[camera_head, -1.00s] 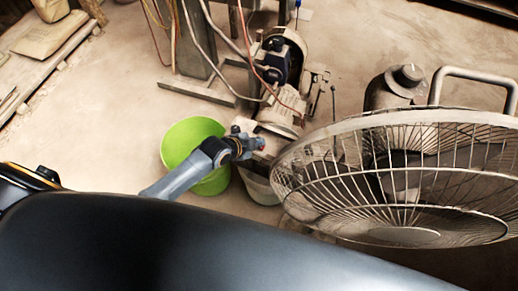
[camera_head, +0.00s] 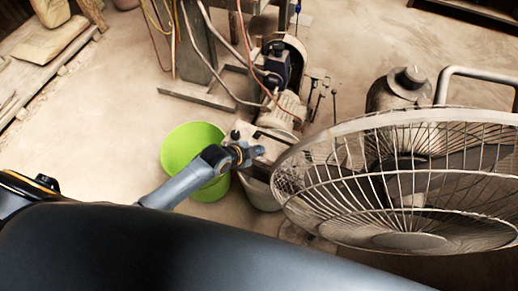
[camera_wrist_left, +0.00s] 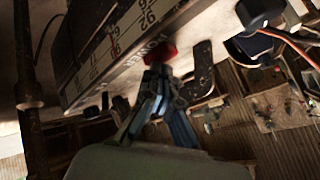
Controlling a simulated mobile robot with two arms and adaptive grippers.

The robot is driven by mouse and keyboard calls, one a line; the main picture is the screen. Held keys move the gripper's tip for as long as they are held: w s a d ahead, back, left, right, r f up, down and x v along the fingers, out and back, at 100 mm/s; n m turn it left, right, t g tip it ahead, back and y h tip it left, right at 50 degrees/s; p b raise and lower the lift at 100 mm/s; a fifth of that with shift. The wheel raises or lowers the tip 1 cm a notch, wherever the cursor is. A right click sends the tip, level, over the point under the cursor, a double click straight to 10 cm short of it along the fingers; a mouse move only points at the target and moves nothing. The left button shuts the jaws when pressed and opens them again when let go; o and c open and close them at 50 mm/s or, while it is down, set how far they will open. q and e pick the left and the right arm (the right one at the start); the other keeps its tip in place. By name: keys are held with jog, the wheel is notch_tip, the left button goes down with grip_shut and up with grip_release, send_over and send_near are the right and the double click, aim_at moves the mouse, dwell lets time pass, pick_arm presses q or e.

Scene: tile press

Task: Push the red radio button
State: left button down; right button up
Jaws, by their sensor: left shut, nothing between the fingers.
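The red button (camera_wrist_left: 160,52) shows in the left wrist view, on the front of a grey radio (camera_wrist_left: 95,68) beside the word POWER and a number scale. My left gripper (camera_wrist_left: 158,76) is shut and empty, its tips right at the lower edge of the button. I cannot tell whether they touch it. In the head view my left gripper (camera_head: 256,152) is over the pale motor machine, just right of the green bucket (camera_head: 187,146). The button is not visible in the head view. My right gripper is not in view.
A large wire-guarded fan (camera_head: 410,238) stands close to the right of my left gripper. A machine with a motor (camera_head: 287,108) and hanging cables is behind it. Planks (camera_head: 48,55) lie at the far left.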

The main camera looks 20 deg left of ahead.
pick_arm(q)
jog(key=shift+f, duration=0.2)
dwell(0.5)
jog(key=shift+f, duration=0.3)
jog(key=shift+s, duration=0.1)
jog(key=shift+r+p, duration=0.3)
jog(key=shift+p, duration=0.05)
notch_tip(320, 180, up, 6)
jog(key=p, duration=0.6)
jog(key=shift+r, duration=0.15)
